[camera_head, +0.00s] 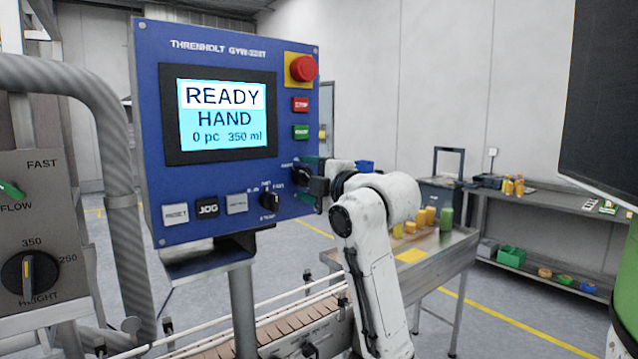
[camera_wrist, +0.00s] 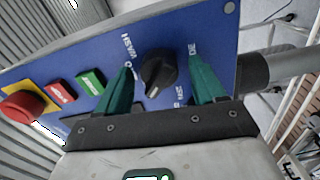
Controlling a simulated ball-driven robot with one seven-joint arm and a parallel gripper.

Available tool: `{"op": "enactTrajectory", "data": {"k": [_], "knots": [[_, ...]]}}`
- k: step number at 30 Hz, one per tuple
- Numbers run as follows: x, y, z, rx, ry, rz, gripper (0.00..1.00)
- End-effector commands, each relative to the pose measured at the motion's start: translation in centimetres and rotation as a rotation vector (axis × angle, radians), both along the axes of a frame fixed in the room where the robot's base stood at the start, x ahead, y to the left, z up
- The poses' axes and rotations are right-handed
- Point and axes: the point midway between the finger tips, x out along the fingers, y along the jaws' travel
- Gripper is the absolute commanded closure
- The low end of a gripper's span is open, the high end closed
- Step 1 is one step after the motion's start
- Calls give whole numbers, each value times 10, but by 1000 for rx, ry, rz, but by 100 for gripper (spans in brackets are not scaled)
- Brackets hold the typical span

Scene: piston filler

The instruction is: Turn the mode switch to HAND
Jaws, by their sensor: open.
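The blue control panel (camera_head: 225,60) carries a black rotary knob (camera_head: 301,174) at its right edge, which I take for the mode switch. In the wrist view the knob (camera_wrist: 158,72) sits between the green fingers of my gripper (camera_wrist: 160,62), with a gap on each side. The label WASH is beside it; the other lettering is too small or partly hidden to read surely. In the head view my gripper (camera_head: 311,182) is open at the knob and partly hides it. The panel's screen (camera_head: 222,115) reads READY, HAND, 0 pc, 350 ml.
The red emergency stop (camera_head: 302,68) sits at the top right, above red and green (camera_head: 301,132) buttons. A conveyor (camera_head: 270,330) runs below.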

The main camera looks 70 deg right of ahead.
Motion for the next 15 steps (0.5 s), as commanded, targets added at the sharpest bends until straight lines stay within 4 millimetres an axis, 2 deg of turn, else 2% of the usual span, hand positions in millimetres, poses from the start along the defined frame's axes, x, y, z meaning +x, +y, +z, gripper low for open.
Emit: {"op": "enactTrajectory", "data": {"k": [5,12,15], "knots": [[-22,13,-2,-3,-3,-2,31],[-68,41,-2,-4,-2,-2,31],[-73,45,-6,-4,-1,1,31]]}}
